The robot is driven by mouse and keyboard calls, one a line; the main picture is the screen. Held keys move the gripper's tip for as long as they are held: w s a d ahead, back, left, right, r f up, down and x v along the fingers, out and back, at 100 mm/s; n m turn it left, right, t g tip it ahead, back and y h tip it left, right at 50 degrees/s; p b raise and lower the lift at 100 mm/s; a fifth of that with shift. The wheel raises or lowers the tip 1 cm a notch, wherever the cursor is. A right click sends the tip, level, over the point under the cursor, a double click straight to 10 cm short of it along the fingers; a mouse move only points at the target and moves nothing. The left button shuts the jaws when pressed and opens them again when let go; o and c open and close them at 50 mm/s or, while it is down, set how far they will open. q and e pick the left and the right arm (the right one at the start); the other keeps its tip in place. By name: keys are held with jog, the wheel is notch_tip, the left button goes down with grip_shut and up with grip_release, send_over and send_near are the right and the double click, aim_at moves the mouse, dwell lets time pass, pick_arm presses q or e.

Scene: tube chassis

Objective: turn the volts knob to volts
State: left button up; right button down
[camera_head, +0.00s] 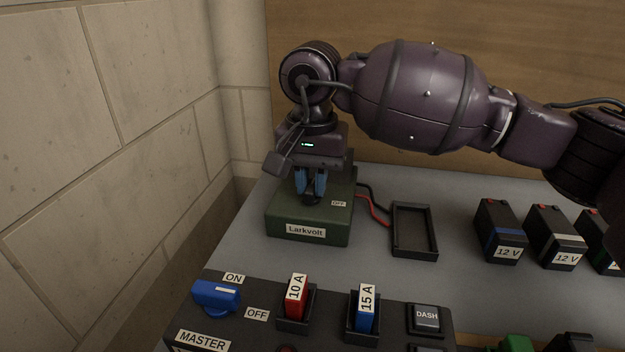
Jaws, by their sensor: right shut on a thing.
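The volts knob (311,200) is a small dark knob on top of the green box labelled Larkvolt (290,237), at the left of the grey bench. My right gripper (311,186) points down over the box, and its blue fingers are shut on the knob. An OFF label (339,204) shows to the right of the knob. The gripper and wrist hide the back of the box top, and I see no volts label. The knob's pointing direction cannot be made out. My left gripper is not in view.
Red and black leads (374,208) run from the box beside an empty black tray (415,230). Several 12 V batteries (500,232) stand at the right. In front is a dark panel with a blue MASTER switch (216,295) and 10 A (297,296) and 15 A (366,308) fuses. A block wall is at left.

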aim_at(312, 184)
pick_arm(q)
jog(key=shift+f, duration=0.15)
pick_arm(e)
jog(key=shift+f+n, duration=0.15)
jog(key=shift+n, duration=0.15)
jog(key=c, duration=1.1)
grip_release()
jog(key=shift+r, duration=0.25)
jog(key=shift+r, duration=0.3)
pick_arm(q)
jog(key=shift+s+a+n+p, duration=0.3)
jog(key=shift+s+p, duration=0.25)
jog(key=shift+p, duration=0.5)
pick_arm(e)
notch_tip(312, 184, up, 10)
jog(key=shift+f, duration=0.1)
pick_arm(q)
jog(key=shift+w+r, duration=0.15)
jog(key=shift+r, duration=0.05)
